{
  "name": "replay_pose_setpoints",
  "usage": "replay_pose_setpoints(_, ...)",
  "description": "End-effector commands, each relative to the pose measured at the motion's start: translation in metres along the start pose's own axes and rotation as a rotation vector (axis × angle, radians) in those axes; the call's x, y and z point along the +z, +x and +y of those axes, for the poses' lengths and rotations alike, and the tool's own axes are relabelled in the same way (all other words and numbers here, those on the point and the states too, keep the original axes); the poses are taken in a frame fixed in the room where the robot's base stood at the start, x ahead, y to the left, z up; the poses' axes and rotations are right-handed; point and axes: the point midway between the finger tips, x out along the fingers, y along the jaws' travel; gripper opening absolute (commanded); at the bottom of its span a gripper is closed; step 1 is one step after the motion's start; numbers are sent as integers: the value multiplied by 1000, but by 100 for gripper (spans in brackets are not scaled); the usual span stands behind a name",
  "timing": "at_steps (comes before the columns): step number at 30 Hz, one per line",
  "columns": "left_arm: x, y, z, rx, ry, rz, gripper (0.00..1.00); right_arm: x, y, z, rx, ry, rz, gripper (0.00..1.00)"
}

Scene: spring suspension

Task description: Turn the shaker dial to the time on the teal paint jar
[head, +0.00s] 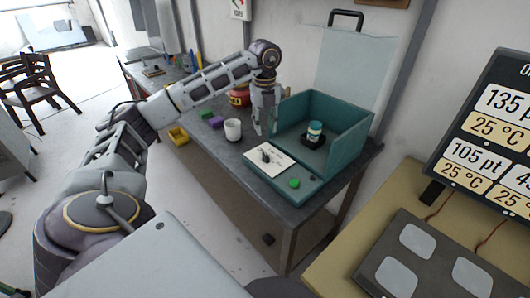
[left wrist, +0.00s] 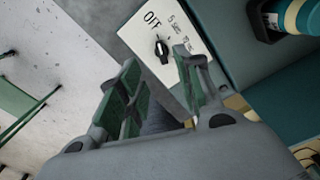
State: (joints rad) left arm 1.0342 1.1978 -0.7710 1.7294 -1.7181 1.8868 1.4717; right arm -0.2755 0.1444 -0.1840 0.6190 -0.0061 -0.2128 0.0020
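The teal shaker box (head: 340,150) stands on the dark workbench with its clear lid raised. Inside it, a teal jar with a pale band (head: 315,130) sits in a black holder; part of the jar shows in the left wrist view (left wrist: 300,16), its writing unreadable. The white dial panel (head: 272,165) on the shaker's front bears a black dial (head: 265,155). In the left wrist view the dial (left wrist: 162,48) is near the OFF mark, with small time marks to its right. My left gripper (head: 263,128) is open and empty, above and just behind the panel, apart from the dial (left wrist: 160,85).
A green button (head: 294,183) is on the shaker front, right of the panel. A display board (head: 490,140) stands at right.

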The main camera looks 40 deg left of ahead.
Motion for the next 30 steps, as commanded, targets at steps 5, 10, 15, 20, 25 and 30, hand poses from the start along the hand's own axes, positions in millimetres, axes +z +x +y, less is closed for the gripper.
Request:
replay_pose_setpoints(5, 0, 22, 0, 2, 0, 1, 35, -1, 0, 0, 0, 0, 1, 40)
replay_pose_setpoints(10, -1, 44, 1, 3, 1, 1, 35, -1, 1, 0, 0, 0, 2, 40)
replay_pose_setpoints(15, 0, 67, 1, 2, 1, 1, 35, -1, 0, 0, 0, 0, 2, 40)
replay_pose_setpoints(20, 0, 88, 0, 2, 0, 1, 35, -1, 0, 0, 0, 0, 1, 40)
replay_pose_setpoints(25, 0, 107, 0, 1, 0, 2, 35, -1, 0, 0, 0, 0, 1, 40)
replay_pose_setpoints(30, 0, 118, 0, -1, 1, 1, 35, -1, 0, 0, 0, 0, 1, 40)
